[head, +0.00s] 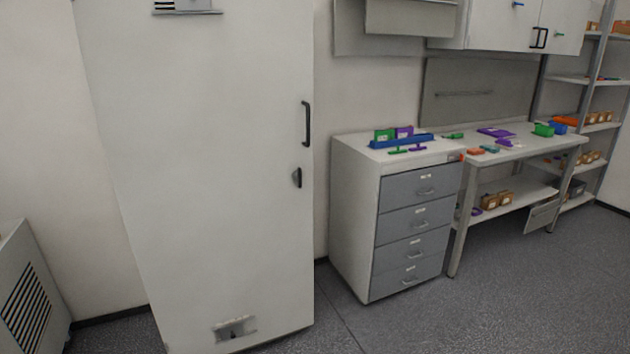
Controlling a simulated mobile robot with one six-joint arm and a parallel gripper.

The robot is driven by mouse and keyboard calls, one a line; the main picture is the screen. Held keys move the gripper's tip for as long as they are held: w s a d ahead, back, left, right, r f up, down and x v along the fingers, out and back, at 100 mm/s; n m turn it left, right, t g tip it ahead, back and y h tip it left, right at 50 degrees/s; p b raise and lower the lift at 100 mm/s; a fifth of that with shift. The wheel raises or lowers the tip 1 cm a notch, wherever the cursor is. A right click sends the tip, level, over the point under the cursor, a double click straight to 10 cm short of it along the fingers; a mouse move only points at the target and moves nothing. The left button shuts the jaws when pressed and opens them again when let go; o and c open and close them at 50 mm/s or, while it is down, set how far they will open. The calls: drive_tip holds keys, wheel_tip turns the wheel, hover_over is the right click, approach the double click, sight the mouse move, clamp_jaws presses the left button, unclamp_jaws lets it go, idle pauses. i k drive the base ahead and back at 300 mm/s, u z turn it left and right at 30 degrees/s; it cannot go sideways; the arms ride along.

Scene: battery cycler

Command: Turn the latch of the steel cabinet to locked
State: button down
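The steel cabinet (205,170) is tall and pale grey and fills the left half of the head view. Its door looks closed. A dark vertical bar handle (306,123) sits near the door's right edge. Below the handle is a small dark latch (297,177). It looks roughly upright, but it is too small to tell which position it is set to. My gripper is not in view, and nothing touches the latch or the handle.
A drawer unit (350,200) with grey drawers stands right of the cabinet, with colored parts on top. A workbench (545,143) and a shelf rack (581,80) stand further right. A vented grey unit (22,255) is at lower left. The floor (480,310) at front right is clear.

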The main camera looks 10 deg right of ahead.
sight(297, 175)
drive_tip(key=k, duration=0.5)
drive_tip(key=u, duration=0.3)
drive_tip(key=i, duration=0.9)
drive_tip(key=u, duration=0.8)
